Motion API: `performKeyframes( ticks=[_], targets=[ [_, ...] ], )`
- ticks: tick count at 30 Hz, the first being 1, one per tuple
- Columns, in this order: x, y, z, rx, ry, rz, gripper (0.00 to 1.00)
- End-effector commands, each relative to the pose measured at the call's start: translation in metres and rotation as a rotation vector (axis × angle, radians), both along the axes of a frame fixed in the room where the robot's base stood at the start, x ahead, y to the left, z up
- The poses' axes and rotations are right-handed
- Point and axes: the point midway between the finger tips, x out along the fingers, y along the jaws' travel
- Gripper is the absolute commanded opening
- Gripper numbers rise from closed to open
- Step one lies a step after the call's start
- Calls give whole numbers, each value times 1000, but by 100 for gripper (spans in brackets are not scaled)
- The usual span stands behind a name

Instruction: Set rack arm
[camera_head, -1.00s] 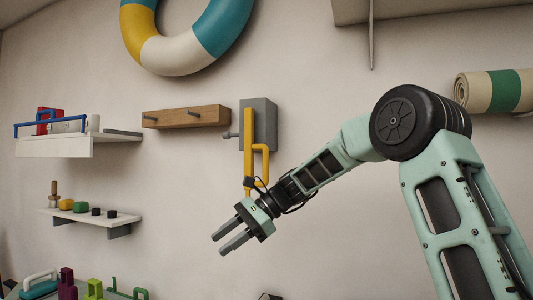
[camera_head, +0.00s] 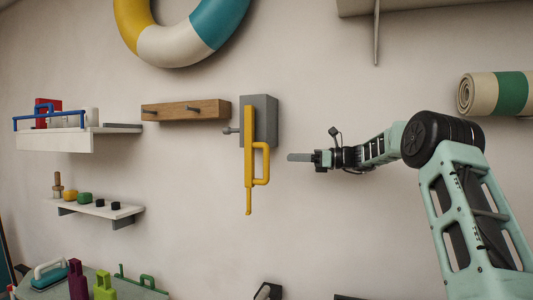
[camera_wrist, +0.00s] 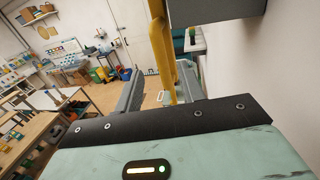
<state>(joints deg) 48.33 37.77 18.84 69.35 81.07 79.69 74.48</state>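The rack arm is a yellow bar (camera_head: 249,175) with a side handle loop (camera_head: 264,163). It hangs straight down from a grey block (camera_head: 264,120) on the wall, and a small grey knob (camera_head: 231,131) sticks out at its left. My gripper (camera_head: 298,157) is just right of the loop at about its height, pointing left, with a gap between. In the wrist view my gripper (camera_wrist: 158,88) has its two grey fingers apart with nothing held. The yellow bar (camera_wrist: 160,50) shows ahead between them, under the grey block (camera_wrist: 215,8). The fingers overlap in the head view.
A wooden peg rail (camera_head: 187,110) is left of the block. Two wall shelves hold small items: an upper one (camera_head: 60,142) and a lower one (camera_head: 98,208). A striped ring (camera_head: 180,45) hangs above, and a rolled mat (camera_head: 495,92) is at right. The wall below the bar is clear.

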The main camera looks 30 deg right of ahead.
Motion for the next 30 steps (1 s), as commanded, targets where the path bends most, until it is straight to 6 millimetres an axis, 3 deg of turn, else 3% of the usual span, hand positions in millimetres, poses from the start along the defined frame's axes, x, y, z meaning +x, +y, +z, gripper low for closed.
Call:
performKeyframes(
  ticks=[6, 12, 18, 27, 28, 30],
  targets=[
    [31, 37, 4, 1, 2, 4, 39],
    [52, 61, 3, 1, 1, 3, 39],
    [62, 72, 1, -1, 1, 1, 39],
    [63, 74, 0, -1, 0, 0, 39],
    [63, 74, 0, -1, 0, 0, 37],
    [63, 74, 0, -1, 0, 0, 17]
  ],
)
